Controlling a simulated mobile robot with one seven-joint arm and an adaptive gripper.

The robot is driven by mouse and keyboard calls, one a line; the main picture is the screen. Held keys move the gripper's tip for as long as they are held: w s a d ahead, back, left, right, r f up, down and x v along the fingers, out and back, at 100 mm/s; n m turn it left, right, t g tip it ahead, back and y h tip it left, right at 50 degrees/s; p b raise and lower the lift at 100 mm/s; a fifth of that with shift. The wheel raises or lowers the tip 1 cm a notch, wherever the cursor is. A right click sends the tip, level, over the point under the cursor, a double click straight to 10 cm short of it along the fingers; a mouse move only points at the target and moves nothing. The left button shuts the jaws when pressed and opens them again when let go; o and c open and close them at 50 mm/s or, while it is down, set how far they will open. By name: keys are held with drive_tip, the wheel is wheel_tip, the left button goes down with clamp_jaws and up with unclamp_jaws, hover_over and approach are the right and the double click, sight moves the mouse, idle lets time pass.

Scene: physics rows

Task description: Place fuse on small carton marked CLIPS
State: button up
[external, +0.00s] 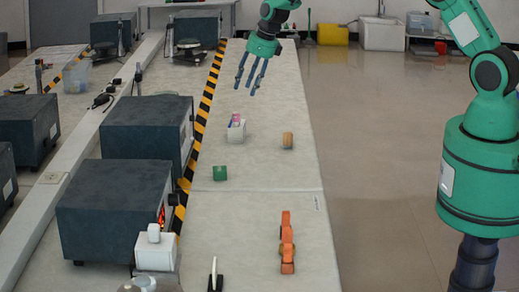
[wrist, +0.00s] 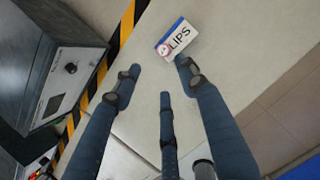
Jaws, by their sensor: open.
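In the wrist view a white carton (wrist: 180,40) with blue edges shows the letters LIPS. A small red, white and blue patch sits beside the letters; I cannot tell whether it is print or an object. In the external view a white box (external: 236,134), likely the same carton, stands on the bench with a small pink and blue shape (external: 236,119) at its top. I cannot tell whether that shape is the fuse. My gripper (external: 252,86) is open and empty, above and beyond the box.
An orange object (external: 287,242) lies at the front. Dark equipment boxes (external: 147,128) stand left of the striped tape. Bare bench (external: 265,195) lies between the small objects.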

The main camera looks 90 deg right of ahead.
drive_tip(key=a+r+n, duration=0.9)
drive_tip(key=a+r, duration=0.9)
drive_tip(key=r, duration=0.1)
drive_tip(key=s+a+r+n+t, duration=0.1)
drive_tip(key=s+a+r+n, duration=0.3)
drive_tip(key=a+r, duration=0.3)
drive_tip(key=s+a+r+n, duration=0.4)
drive_tip(key=a+r+n, duration=0.1)
drive_tip(key=a, duration=0.4)
drive_tip(key=s+a+r+n, duration=0.3)
drive_tip(key=s+a+n, duration=0.2)
drive_tip(key=s+a, duration=0.2)
drive_tip(key=s+a+r+n, duration=0.3)
drive_tip(key=s+a+n, duration=0.1)
drive_tip(key=s+a, duration=0.3)
drive_tip(key=s+a+n, duration=0.4)
drive_tip(key=s+n, duration=0.1)
drive_tip(key=s, duration=0.4)
drive_tip(key=s+a+f+n+y, duration=0.1)
drive_tip(key=s+a+n, duration=0.3)
drive_tip(key=s, duration=0.5)
drive_tip(key=shift+s+n+t, duration=0.35)
drive_tip(key=shift+n+t, duration=0.05)
drive_tip(key=shift+n, duration=0.7)
drive_tip(key=shift+a+f, duration=0.1)
